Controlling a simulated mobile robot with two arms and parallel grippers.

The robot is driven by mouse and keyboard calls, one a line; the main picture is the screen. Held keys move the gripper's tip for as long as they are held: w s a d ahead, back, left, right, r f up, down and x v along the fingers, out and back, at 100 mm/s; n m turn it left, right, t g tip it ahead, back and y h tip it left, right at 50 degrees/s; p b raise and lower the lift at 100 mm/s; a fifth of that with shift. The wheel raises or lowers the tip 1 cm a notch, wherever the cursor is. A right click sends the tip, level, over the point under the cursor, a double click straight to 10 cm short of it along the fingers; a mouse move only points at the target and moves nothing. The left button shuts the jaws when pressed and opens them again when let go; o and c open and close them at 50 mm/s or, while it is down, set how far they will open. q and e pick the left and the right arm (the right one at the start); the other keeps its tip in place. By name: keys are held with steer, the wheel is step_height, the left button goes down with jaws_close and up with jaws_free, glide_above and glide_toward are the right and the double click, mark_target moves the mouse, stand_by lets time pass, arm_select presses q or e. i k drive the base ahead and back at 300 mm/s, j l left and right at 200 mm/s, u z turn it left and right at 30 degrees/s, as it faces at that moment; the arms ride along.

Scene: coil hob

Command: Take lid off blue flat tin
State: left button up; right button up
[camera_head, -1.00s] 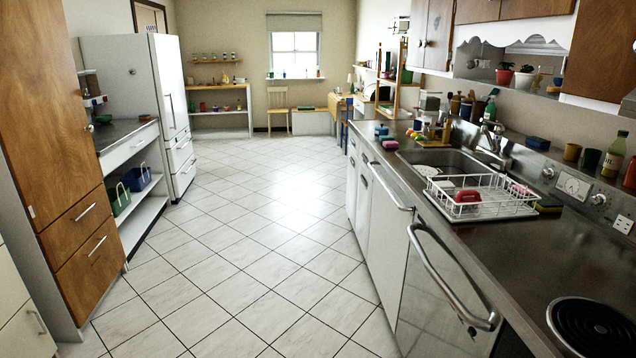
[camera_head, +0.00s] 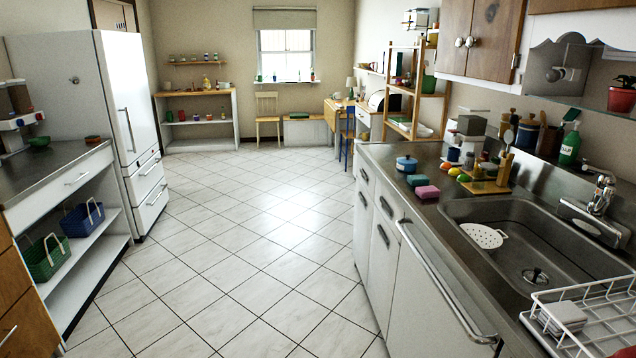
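A small, low, round blue container (camera_head: 406,163) with a knob-like top stands on the right-hand steel counter, near its far left edge. It looks closed, with its lid on. It may be the blue flat tin, but it is too small to be certain. Nothing touches it from above.
A green sponge (camera_head: 417,181) and a pink sponge (camera_head: 427,192) lie just in front of the blue container. A wooden board (camera_head: 484,186) and fruit lie to its right. The sink (camera_head: 530,235) and white dish rack (camera_head: 590,320) are nearer. The tiled floor (camera_head: 240,240) is clear.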

mark_target(407, 160)
steer(key=i, duration=1.05)
steer(key=i+z, duration=0.1)
steer(key=i, duration=0.95)
steer(key=j, duration=0.1)
